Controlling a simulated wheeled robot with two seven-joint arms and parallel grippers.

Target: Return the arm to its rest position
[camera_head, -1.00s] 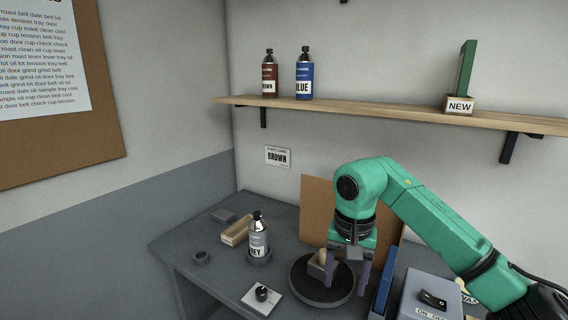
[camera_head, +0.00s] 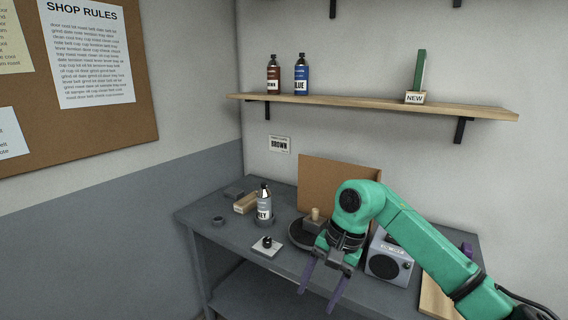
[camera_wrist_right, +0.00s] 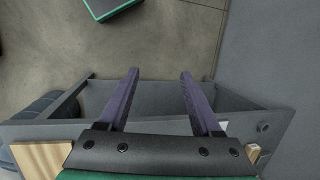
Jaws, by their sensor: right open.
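My right arm is green and comes in from the right in the head view. Its gripper (camera_head: 322,284) has two purple fingers spread apart with nothing between them, in front of the bench's front edge. The right wrist view also shows the open gripper (camera_wrist_right: 158,90), with bare floor beyond the fingers and the bench's frame beneath. My left gripper is not in view.
The grey bench (camera_head: 205,212) carries a grey-labelled bottle (camera_head: 264,205), a round dark plate (camera_head: 290,262), a small knob block (camera_head: 267,246) and a grey speaker-like box (camera_head: 387,262). A wall shelf (camera_head: 360,101) holds a brown bottle (camera_head: 273,75) and a blue bottle (camera_head: 301,76).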

